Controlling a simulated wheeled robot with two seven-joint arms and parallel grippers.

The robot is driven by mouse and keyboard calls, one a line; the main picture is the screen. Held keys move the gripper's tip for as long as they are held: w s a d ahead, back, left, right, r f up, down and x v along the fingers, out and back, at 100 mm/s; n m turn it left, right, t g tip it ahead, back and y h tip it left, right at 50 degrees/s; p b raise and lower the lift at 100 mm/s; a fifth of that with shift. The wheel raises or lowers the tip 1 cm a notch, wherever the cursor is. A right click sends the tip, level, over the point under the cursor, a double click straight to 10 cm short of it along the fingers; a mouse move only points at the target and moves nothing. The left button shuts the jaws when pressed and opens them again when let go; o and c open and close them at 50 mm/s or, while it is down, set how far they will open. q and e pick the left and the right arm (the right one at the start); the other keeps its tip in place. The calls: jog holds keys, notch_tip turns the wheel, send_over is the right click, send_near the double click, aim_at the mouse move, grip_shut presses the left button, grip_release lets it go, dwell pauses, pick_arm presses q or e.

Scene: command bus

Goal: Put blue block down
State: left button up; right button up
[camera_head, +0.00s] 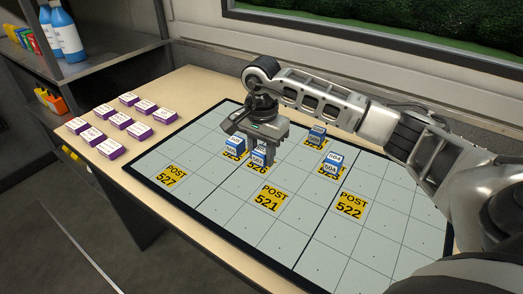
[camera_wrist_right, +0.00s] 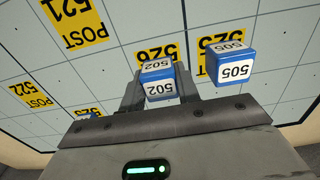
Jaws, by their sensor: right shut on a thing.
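My right gripper (camera_head: 256,146) points down over the grid board (camera_head: 222,188) and is shut on the blue block marked 502 (camera_head: 258,160). In the right wrist view the block 502 (camera_wrist_right: 158,86) sits between the two fingers, with white numbered faces. It is at the yellow POST 526 label (camera_head: 257,170), which it partly covers; the label also shows in the wrist view (camera_wrist_right: 157,52). I cannot tell whether the block touches the board. The blue block 505 (camera_head: 234,146) stands close beside it, apart from the fingers in the wrist view (camera_wrist_right: 228,68). My left gripper is not in view.
Blue blocks 504 (camera_head: 331,168) and another (camera_head: 317,137) stand on labels to the right. Labels POST 527 (camera_head: 172,176), POST 521 (camera_head: 270,199) and POST 522 (camera_head: 350,206) are bare. Several purple-sided blocks (camera_head: 110,149) lie left of the board. A shelf with bottles (camera_head: 66,36) is at left.

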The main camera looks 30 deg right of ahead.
aim_at(261, 150)
jog(key=shift+f, duration=0.15)
jog(key=o, duration=1)
jog(key=shift+c, duration=0.2)
notch_tip(261, 150, up, 12)
jog(key=shift+r, duration=0.2)
